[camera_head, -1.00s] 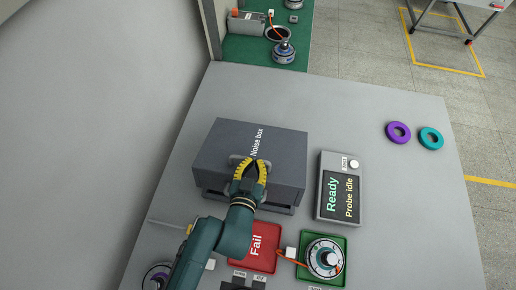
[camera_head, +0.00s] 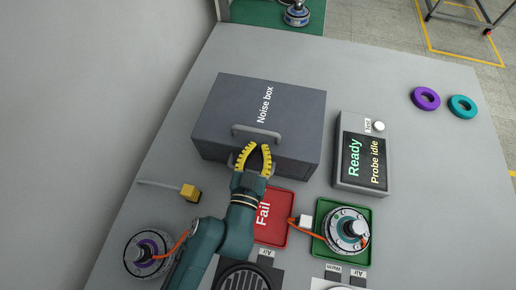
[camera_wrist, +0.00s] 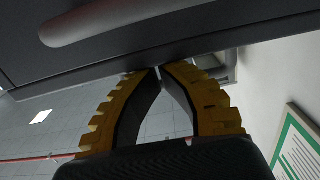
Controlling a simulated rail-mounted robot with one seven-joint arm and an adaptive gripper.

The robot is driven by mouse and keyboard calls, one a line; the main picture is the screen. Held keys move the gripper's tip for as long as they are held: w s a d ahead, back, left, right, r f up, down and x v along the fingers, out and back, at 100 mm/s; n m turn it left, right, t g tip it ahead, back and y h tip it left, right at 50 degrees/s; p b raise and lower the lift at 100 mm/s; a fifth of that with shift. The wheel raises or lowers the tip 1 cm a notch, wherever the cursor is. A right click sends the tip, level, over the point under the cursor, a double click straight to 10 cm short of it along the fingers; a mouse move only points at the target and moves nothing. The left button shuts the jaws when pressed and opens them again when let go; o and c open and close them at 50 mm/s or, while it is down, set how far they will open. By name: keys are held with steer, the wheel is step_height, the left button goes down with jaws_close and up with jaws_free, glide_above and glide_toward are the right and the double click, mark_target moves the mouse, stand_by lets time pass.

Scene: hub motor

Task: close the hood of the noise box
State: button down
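The noise box (camera_head: 265,97) is a dark grey box on the grey table, with its name on the hood. A grey bar handle (camera_head: 257,133) is fixed near the hood's front edge. My gripper (camera_head: 259,147) is just in front of the box, below the handle in the picture and apart from it. Its yellow ridged fingers curve together at the tips in the wrist view (camera_wrist: 162,70), with nothing seen between them. The hood's edge and handle (camera_wrist: 95,22) lie above the fingertips there. My gripper hides part of the box front, and I cannot tell whether the hood sits flush.
A tester (camera_head: 362,155) reading "Ready, Probe idle" stands right of the box. A red "Fail" tray (camera_head: 272,222) and a green tray (camera_head: 322,208) with a hub motor (camera_head: 346,230) are in front. Another motor (camera_head: 148,253) and a yellow connector (camera_head: 190,192) lie left of my arm.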

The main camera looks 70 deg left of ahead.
steer(key=shift+f, duration=0.35)
steer(key=d+r+p, duration=0.1)
steer(key=s+d+r, duration=0.1)
steer(key=r, duration=0.1)
steer(key=shift+p, duration=0.35)
steer(key=s+d+f+b, duration=0.1)
steer(key=s+d+b, duration=0.3)
steer(key=d, duration=0.1)
steer(key=shift+s+d+f, duration=0.2)
steer(key=shift+d+f, duration=0.1)
steer(key=shift+d, duration=0.05)
